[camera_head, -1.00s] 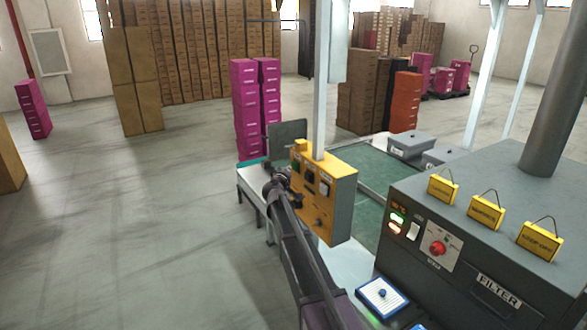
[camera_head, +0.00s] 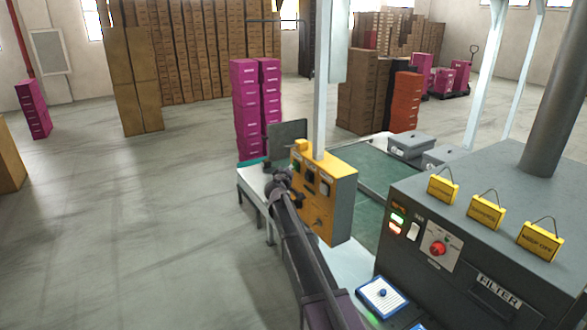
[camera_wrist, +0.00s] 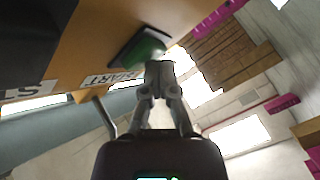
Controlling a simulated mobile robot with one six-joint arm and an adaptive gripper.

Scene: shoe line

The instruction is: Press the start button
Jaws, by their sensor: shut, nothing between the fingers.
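The yellow control box (camera_head: 338,205) hangs on a white post in the head view. In the wrist view, the green start button (camera_wrist: 143,50) sticks out from the box's orange face, beside a START label (camera_wrist: 112,78). My gripper (camera_wrist: 160,68) is shut and empty. Its fingertips overlap the button's near edge in the wrist view; I cannot tell whether they touch or press it. In the head view my gripper (camera_head: 284,178) is at the left side of the box, and my arm hides part of that face.
A grey filter machine (camera_head: 480,255) with a red knob (camera_head: 437,248) and yellow tags stands at the right. A dark panel (camera_head: 287,138) stands behind the box. Open floor lies to the left.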

